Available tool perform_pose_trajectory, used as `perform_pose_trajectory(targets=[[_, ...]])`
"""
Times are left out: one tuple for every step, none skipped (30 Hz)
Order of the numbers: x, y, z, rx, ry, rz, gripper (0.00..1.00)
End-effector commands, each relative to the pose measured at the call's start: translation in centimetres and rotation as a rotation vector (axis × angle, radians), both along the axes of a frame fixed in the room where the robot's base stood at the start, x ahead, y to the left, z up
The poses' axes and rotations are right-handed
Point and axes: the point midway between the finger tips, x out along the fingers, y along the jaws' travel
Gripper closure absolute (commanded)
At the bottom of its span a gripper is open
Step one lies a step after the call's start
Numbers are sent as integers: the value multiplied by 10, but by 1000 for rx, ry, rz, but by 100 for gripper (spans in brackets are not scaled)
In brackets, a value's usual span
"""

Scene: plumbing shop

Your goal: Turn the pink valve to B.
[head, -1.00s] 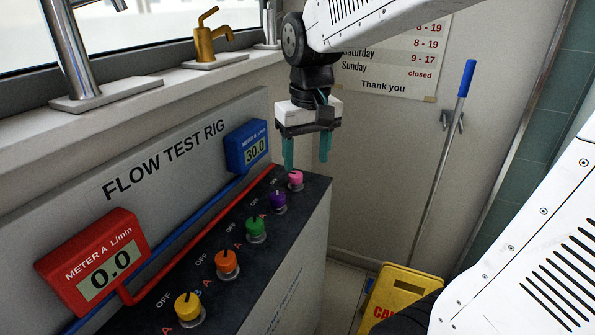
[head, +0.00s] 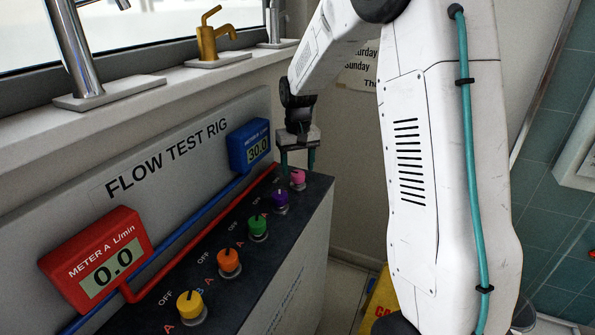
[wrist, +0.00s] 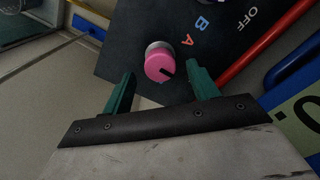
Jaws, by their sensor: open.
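The pink valve (head: 298,177) is the farthest knob on the dark panel top of the flow test rig. My gripper (head: 297,160) is open, just above and behind it. In the wrist view the pink valve (wrist: 160,66) shows between the two teal fingers, near their tips, with a gap on the left side; contact on the right cannot be told. A dark pointer mark is on the knob's face; which letter it points to is not clear. The letters B (wrist: 201,24), A (wrist: 187,41) and OFF (wrist: 246,17) lie to the upper right of the knob.
Purple (head: 280,198), green (head: 258,227), orange (head: 229,261) and yellow (head: 190,305) valves line the panel nearer me. The red meter A (head: 100,262) reads 0.0; the blue meter B (head: 248,145) reads 30.0. Red and blue pipes run along the panel's back.

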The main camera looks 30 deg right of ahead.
Motion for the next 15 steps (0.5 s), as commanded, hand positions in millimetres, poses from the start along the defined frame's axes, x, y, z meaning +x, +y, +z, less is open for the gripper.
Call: perform_pose_trajectory(targets=[[0,0,-8,0,2,0,41],[0,0,-11,0,2,0,41],[0,0,-15,0,2,0,41],[0,0,-17,0,2,0,41],[0,0,-19,0,1,0,41],[0,0,-21,0,0,0,41],[0,0,-22,0,0,0,41],[0,0,-22,0,0,0,41],[0,0,-23,0,0,0,41],[0,0,-23,0,0,0,41],[0,0,-23,0,0,0,41],[0,0,-23,0,0,0,41],[0,0,-23,0,0,0,41],[0,0,-23,0,0,0,41],[0,0,-23,0,0,0,43]])
